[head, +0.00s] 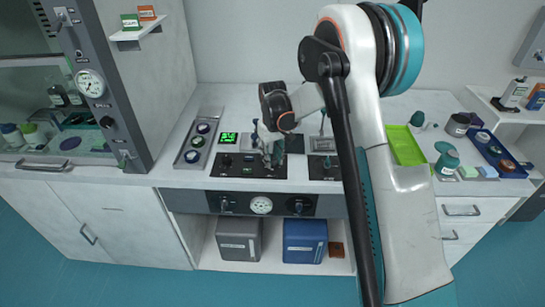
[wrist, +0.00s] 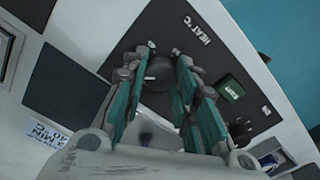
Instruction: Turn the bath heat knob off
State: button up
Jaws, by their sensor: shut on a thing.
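A dark round knob (wrist: 160,70) stands on the black panel marked "HEAT °C" in the wrist view. My gripper (wrist: 160,58) has its teal-padded fingers on both sides of this knob, closed on it. In the head view my gripper (head: 270,160) points down at the black control panel (head: 285,172) on the bench and hides the knob there. The angle the knob is turned to cannot be read.
A lime-green tray (head: 404,146) and a blue tray (head: 497,153) lie to the right. A fume cabinet (head: 60,110) stands at the left.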

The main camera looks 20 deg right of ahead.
aim_at(273, 159)
jog(key=n, duration=0.5)
jog(key=shift+n, duration=2.4)
jog(key=o, duration=1.1)
notch_tip(273, 159, up, 12)
jog(key=shift+f, duration=0.1)
